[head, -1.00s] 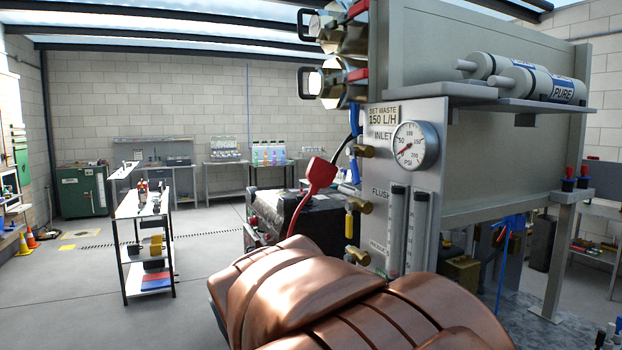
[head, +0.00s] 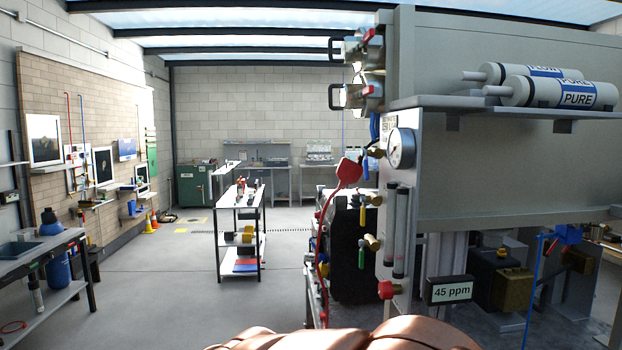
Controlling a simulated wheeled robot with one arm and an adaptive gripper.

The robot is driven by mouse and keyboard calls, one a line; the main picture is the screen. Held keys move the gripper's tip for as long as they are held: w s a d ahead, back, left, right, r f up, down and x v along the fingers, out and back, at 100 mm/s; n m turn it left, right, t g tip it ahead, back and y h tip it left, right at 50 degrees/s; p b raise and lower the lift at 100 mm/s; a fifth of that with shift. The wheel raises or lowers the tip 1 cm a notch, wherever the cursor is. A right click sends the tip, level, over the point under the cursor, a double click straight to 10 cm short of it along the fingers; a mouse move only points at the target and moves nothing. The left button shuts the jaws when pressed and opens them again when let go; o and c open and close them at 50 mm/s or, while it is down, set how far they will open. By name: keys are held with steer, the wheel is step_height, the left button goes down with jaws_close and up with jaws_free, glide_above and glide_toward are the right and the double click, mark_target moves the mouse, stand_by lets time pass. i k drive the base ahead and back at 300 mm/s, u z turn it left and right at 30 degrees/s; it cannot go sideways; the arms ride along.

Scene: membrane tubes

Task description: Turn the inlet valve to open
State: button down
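The inlet valve (head: 376,153) sits on the left edge of the filter stand's panel, just left of the round pressure gauge (head: 401,149). Its brass body shows. Its blue handle is small and partly hidden behind a red plug-like piece (head: 348,172) on a red cable, so I cannot tell its exact angle. The panel is seen at a steep slant and its inlet label is not readable. Copper-coloured parts of my own body fill the bottom centre. My gripper is not in view.
Below are a yellow-handled valve (head: 362,214), a green-handled valve (head: 361,254) and a red knob (head: 388,289). White membrane tubes (head: 560,93) lie on the stand's shelf. A shelved cart (head: 240,233) stands left of centre. The floor (head: 165,290) between the cart and left bench is clear.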

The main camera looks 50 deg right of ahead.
mark_target(363, 153)
steer(key=u, duration=0.15)
steer(key=i, duration=1.05)
steer(key=z, duration=0.7)
